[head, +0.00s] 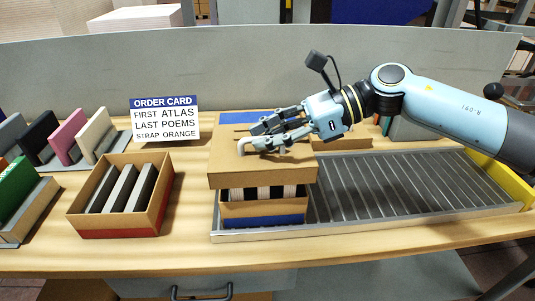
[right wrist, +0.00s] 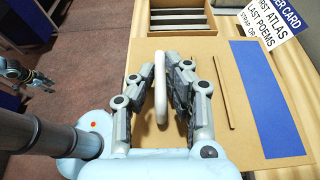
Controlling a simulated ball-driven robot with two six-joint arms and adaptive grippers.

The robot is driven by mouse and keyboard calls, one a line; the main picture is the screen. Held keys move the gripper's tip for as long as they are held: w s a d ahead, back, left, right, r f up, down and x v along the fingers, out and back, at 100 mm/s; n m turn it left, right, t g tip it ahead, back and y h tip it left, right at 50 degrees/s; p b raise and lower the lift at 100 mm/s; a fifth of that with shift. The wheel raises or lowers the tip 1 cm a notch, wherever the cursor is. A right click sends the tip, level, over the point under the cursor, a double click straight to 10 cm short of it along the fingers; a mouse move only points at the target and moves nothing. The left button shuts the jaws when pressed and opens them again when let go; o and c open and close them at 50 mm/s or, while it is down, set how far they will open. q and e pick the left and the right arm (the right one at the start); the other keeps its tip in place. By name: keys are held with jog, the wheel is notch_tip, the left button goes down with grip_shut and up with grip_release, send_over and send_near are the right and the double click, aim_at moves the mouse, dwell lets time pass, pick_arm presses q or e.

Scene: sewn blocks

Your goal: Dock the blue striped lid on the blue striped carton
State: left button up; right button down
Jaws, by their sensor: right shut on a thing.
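The blue striped lid (head: 225,152) is a flat tan cover with a blue band along its far edge. It is above the blue striped carton (head: 262,219), with block spines showing in the gap between them. The carton has a blue band low on its front and stands at the left end of the metal tray. My right gripper (head: 262,140) is shut on the lid's pale handle (right wrist: 160,85), and the lid's blue band also shows in the right wrist view (right wrist: 262,100). My left gripper (right wrist: 38,80) seems to show small at the left of the right wrist view; its jaws are unclear.
An open red-striped carton (head: 120,215) with dark and grey blocks stands left. The order card (head: 165,118) stands behind. Racked coloured blocks (head: 68,137) are at far left, and a grey panel (head: 60,75) closes the back.

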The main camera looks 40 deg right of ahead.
aim_at(279, 152)
notch_tip(279, 152, down, 3)
jog(key=shift+f+p, duration=0.2)
jog(key=shift+p, duration=0.2)
jog(key=shift+f, duration=0.15)
jog(key=shift+f+b, duration=0.3)
jog(key=shift+b, duration=0.15)
jog(key=c, duration=1.8)
grip_release()
jog(key=shift+c, duration=0.2)
jog(key=o, duration=0.5)
